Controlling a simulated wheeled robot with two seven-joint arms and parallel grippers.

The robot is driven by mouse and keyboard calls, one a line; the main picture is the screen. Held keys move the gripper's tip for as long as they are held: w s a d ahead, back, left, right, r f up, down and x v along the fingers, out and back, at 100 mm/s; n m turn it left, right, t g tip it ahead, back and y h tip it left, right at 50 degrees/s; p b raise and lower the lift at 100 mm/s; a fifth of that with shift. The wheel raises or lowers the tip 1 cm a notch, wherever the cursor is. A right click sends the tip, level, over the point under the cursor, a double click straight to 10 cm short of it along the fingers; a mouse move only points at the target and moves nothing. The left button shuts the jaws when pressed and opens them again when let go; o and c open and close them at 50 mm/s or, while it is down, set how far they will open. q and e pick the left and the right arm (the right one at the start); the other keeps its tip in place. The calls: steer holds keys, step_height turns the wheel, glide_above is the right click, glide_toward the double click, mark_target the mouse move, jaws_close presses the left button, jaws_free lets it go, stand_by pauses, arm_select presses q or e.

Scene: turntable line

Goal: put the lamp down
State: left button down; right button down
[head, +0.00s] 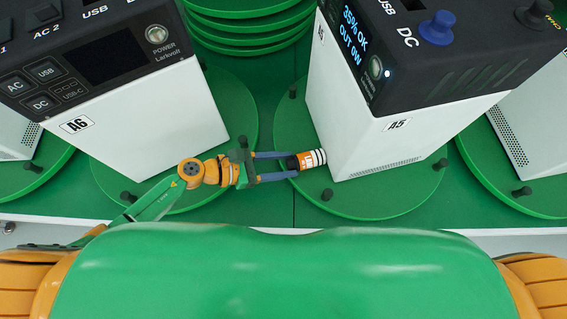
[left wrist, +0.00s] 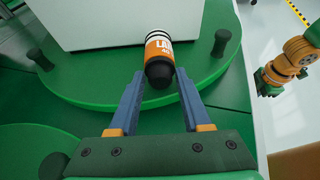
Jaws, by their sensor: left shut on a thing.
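The lamp (head: 312,159) is a short cylinder with an orange label, black and white bands and a dark end. My left gripper (head: 290,164) is shut on it, with the blue fingers on either side of the dark end. The lamp points away from the gripper, toward the lower left corner of the white unit marked A5 (head: 352,120). In the left wrist view the lamp (left wrist: 159,48) is between the fingertips, over the green turntable (left wrist: 190,85). I cannot tell whether it touches the turntable or unit. Part of my right arm shows at the right there; its fingers are not clear.
The A5 unit stands on a round green turntable (head: 390,200) with black pegs (head: 327,194) around its rim. Unit A6 (head: 150,120) stands on another turntable to the left. Stacked green discs (head: 250,35) lie behind. Bare turntable shows in front of A5.

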arm_select(q)
steer(key=shift+f, duration=0.1)
steer(key=shift+c, duration=1.8)
jaws_free()
steer(key=shift+s+a, duration=0.15)
steer(key=shift+a, duration=0.1)
steer(key=b+v, duration=0.1)
steer(key=v, duration=0.1)
steer(key=b+v, duration=0.1)
steer(key=v, duration=0.1)
steer(key=b+v, duration=0.1)
steer(key=v, duration=0.1)
steer(key=shift+w+a+f, duration=0.25)
steer(key=shift+a+r, duration=0.2)
steer(key=shift+r, duration=0.1)
steer(key=shift+d, duration=0.1)
